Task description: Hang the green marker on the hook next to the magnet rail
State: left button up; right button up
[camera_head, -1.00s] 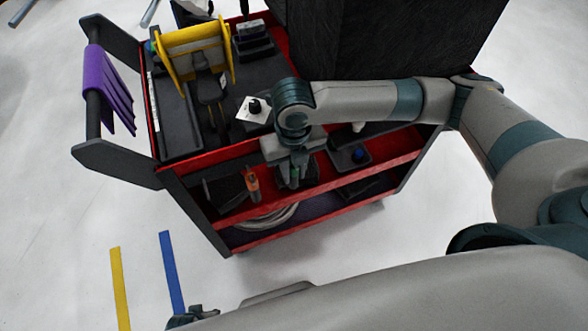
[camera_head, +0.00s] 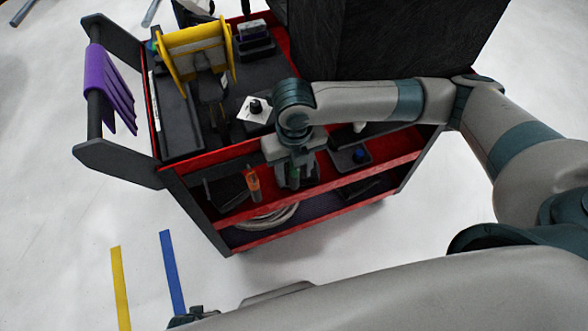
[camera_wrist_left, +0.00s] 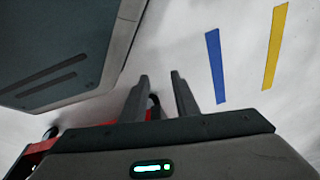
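The green marker (camera_head: 294,173) shows as a small green piece between the fingers of my right gripper (camera_head: 295,178), at the front side of the red cart. Most of it is hidden by the fingers, and the hook cannot be made out behind them. The right fingers stand apart on either side of the marker and look open. An orange marker (camera_head: 252,181) hangs upright just left of it. My left gripper (camera_wrist_left: 160,85) is open and empty in the left wrist view, away from the marker. The magnet rail cannot be clearly told.
The cart (camera_head: 215,158) holds a yellow-framed holder (camera_head: 196,46), a white card (camera_head: 254,111) and a dark tray (camera_head: 350,158). Purple cloth (camera_head: 109,90) hangs on its handle. A tall dark box (camera_head: 390,40) stands behind. The floor in front is clear, with blue (camera_head: 172,272) and yellow (camera_head: 120,285) strips.

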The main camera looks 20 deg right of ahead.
jog(key=shift+r, duration=0.5)
notch_tip(320, 180, up, 10)
jog(key=shift+r, duration=0.45)
pick_arm(q)
jog(key=shift+a+f, duration=0.1)
jog(key=shift+f, duration=0.35)
jog(key=shift+w, duration=0.1)
jog(key=shift+s, duration=0.2)
